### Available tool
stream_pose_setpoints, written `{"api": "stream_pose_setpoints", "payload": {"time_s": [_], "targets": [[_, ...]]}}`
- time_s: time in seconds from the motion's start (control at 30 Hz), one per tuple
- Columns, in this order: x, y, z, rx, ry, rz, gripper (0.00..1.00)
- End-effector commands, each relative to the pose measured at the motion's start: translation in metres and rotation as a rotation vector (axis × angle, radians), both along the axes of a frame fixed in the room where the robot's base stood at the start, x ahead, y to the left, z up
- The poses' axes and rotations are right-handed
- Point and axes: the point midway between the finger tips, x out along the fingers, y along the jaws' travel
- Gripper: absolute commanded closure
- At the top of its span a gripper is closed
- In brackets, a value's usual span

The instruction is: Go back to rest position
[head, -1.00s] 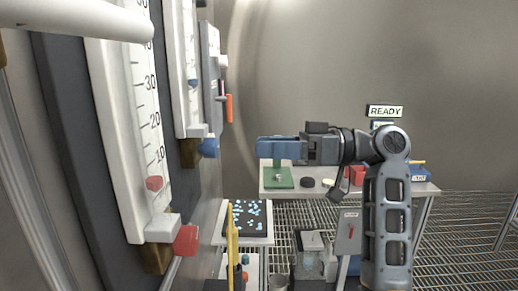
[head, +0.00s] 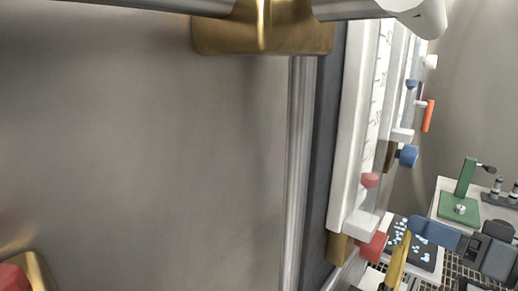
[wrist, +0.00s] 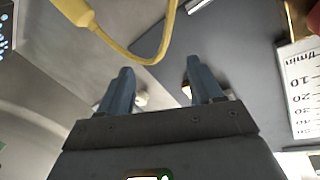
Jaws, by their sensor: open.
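My gripper (wrist: 160,92) shows in the wrist view with its two blue fingers apart and nothing between them. In the head view my gripper (head: 418,226) is at the lower right, its blue fingers seen from the side. It is in front of the dark tray and close to a yellow upright piece. Most of my arm is outside the head view.
A wall panel carries white scales (head: 357,120) with a red knob (head: 372,247) and a blue knob (head: 408,156). A dark tray with pale blue bits (head: 425,252) and a green stand (head: 460,205) are at right. A yellow cable (wrist: 140,60) hangs beyond my fingers.

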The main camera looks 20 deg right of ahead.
Motion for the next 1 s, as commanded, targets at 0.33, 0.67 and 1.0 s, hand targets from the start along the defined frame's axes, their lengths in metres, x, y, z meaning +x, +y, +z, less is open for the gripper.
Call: {"api": "stream_pose_setpoints", "payload": {"time_s": [0.33, 0.67, 1.0], "targets": [[-0.042, 0.055, -0.121, 0.028, 0.202, -0.253, 0.35], [-0.131, 0.099, -0.177, -0.135, 0.285, -0.387, 0.35], [-0.233, 0.14, -0.166, -0.378, 0.232, -0.351, 0.35]]}}
